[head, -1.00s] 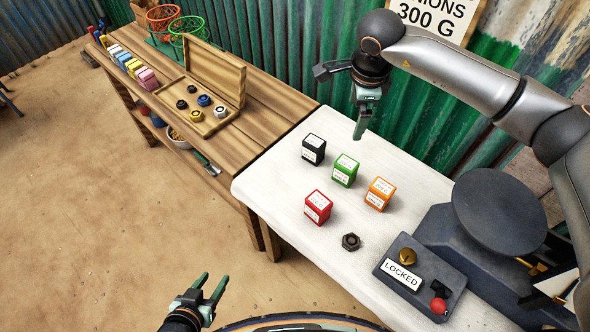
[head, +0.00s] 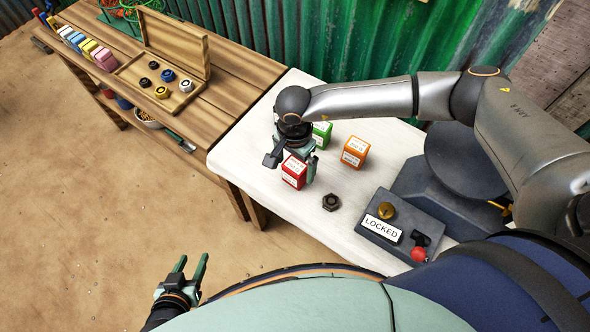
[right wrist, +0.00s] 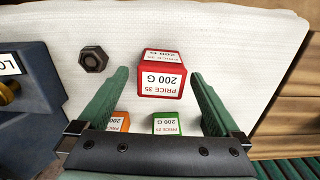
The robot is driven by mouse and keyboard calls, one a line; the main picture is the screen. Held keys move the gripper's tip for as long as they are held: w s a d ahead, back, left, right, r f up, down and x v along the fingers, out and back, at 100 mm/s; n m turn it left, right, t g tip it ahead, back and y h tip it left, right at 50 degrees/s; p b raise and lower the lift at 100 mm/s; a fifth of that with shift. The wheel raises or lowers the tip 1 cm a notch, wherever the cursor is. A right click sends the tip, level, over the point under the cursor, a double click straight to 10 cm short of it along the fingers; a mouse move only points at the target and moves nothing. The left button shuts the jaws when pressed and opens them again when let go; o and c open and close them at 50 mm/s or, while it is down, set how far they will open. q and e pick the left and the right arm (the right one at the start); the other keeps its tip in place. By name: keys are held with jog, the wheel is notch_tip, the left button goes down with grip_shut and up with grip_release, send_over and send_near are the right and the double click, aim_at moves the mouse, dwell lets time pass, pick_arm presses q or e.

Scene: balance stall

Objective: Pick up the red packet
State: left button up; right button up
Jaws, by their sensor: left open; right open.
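The red packet (head: 293,172) stands on the white table (head: 262,196), with a white label on its side. It also shows in the right wrist view (right wrist: 161,75), ahead of and between the two fingers. My right gripper (head: 304,165) is open above and just behind the packet in the head view. In the right wrist view the open fingers (right wrist: 158,85) do not appear to touch the packet. My left gripper (head: 190,272) is open and empty, low at the front, away from the table.
A green packet (head: 322,133) and an orange packet (head: 355,151) stand close behind the red one. A dark hex nut (head: 330,202) lies to its right. The black packet is hidden.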

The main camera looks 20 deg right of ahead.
notch_tip(320, 180, down, 4)
jog(key=shift+w, duration=0.15)
jog(key=shift+c, duration=0.2)
jog(key=c, duration=1.5)
